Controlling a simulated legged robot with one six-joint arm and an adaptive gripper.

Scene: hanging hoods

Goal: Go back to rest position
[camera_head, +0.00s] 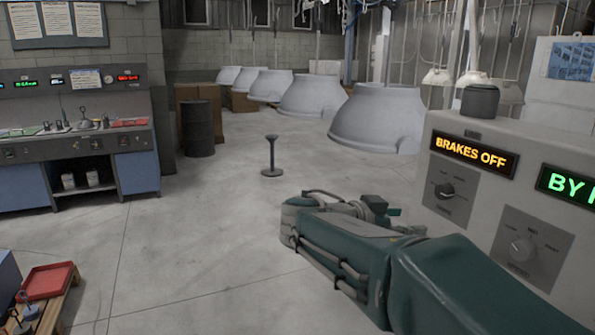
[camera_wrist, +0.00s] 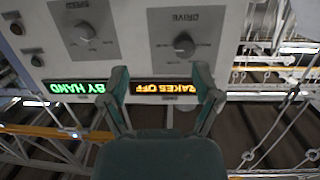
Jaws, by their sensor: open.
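My gripper (camera_wrist: 162,72) shows in the wrist view with its two green fingers spread apart and nothing between them. It faces a pale control cabinet (camera_wrist: 100,22), which appears upside down there. The fingers overlap the lit signs "BY HAND" (camera_wrist: 77,88) and "BRAKES OFF" (camera_wrist: 165,87) in the picture; I cannot tell the gap. In the head view my green arm reaches in from the lower right and bends beside the cabinet (camera_head: 480,205). The gripper cannot be made out clearly there.
The cabinet carries knobs (camera_head: 446,191) and a dark round cap (camera_head: 480,101). Several large grey hoods (camera_head: 375,120) stand behind. A small post (camera_head: 271,155), a dark drum (camera_head: 198,128) and a console (camera_head: 75,128) stand left. A red tray (camera_head: 47,280) is lower left.

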